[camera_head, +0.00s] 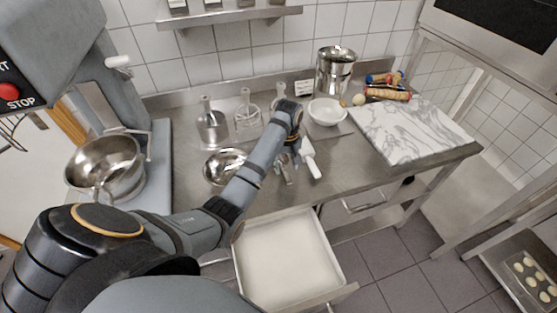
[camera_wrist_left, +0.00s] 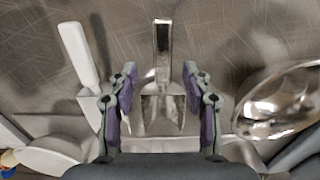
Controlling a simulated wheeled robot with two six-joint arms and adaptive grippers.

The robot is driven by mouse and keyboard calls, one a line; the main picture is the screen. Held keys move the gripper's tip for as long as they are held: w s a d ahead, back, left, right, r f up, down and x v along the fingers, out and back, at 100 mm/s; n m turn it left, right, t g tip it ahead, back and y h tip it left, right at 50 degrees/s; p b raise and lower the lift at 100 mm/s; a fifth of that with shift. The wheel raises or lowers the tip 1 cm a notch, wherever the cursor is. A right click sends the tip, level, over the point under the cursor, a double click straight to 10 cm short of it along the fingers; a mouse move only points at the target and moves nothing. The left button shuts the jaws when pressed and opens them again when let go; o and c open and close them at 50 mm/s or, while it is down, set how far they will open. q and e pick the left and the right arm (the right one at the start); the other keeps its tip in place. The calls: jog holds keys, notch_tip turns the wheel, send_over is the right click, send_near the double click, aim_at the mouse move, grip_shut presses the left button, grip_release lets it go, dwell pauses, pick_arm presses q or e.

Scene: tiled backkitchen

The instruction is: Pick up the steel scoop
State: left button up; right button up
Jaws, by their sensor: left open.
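The steel scoop (camera_head: 287,174) lies on the steel worktop in the head view, partly hidden by my left gripper (camera_head: 286,153). In the left wrist view the scoop (camera_wrist_left: 163,46) lies with its handle pointing up the picture and its pan lower down. My left gripper (camera_wrist_left: 159,82) is open above it, one finger on each side of the scoop in that view. I see no grip on it, and the exact height gap cannot be told. My right gripper is not in view.
A white-handled tool (camera_head: 309,158) lies close beside the scoop, also in the wrist view (camera_wrist_left: 78,55). A steel bowl (camera_head: 222,167) stands to the left, a white bowl (camera_head: 327,112) behind. A marble board (camera_head: 412,131) is at right. An open drawer (camera_head: 326,246) juts out in front.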

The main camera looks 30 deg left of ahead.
aim_at(286, 173)
pick_arm(q)
jog(key=f, duration=0.2)
jog(key=s+f+p, duration=0.1)
jog(key=shift+d+f, duration=0.15)
jog(key=shift+f, duration=0.25)
jog(key=shift+w+f, duration=0.2)
jog(key=shift+f, duration=0.15)
jog(key=shift+r, duration=0.1)
grip_shut()
